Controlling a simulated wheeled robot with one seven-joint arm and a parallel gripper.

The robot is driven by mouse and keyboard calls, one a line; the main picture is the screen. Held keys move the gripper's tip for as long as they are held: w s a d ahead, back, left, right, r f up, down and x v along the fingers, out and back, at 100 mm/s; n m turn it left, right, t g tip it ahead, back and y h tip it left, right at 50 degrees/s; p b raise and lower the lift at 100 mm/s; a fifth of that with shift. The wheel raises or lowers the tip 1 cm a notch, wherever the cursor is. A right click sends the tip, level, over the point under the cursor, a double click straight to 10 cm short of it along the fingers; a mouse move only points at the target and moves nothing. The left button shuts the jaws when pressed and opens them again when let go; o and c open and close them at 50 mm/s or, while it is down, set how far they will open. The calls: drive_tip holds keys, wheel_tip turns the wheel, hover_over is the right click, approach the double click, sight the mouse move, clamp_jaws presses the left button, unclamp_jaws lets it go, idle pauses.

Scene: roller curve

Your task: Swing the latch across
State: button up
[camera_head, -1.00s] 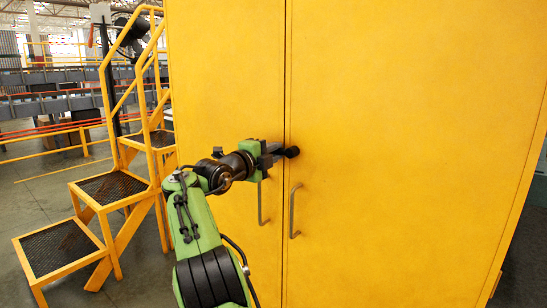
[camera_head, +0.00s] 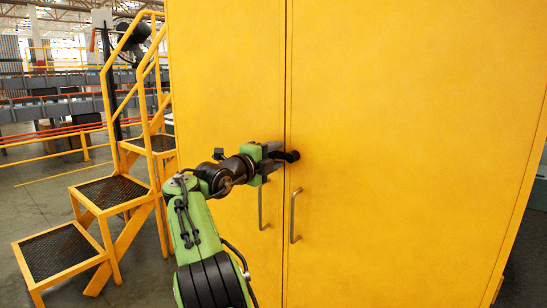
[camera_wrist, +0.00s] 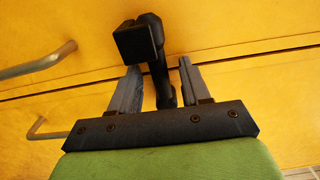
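The latch (camera_head: 291,156) is a black handle on the yellow cabinet, by the seam between its two doors. In the wrist view the latch (camera_wrist: 154,62) shows a square block at its upper end and a bar running down between my fingers. My gripper (camera_head: 274,151) is at the latch in the head view. In the wrist view my gripper (camera_wrist: 158,70) has its fingers apart, one on each side of the bar, with narrow gaps visible. Whether a finger touches the bar, I cannot tell. The fingers hide part of the latch in the head view.
The cabinet (camera_head: 400,120) fills the right of the head view. Two metal door handles, left (camera_head: 262,207) and right (camera_head: 295,216), hang below the latch. A yellow step ladder (camera_head: 150,140) stands to the left, with open floor beside it.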

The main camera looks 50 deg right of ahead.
drive_tip(key=shift+a, duration=0.1)
drive_tip(key=s+a+b, duration=0.1)
drive_tip(key=a, duration=1.4)
drive_tip(key=shift+s+a, duration=0.2)
drive_tip(key=shift+a, duration=0.05)
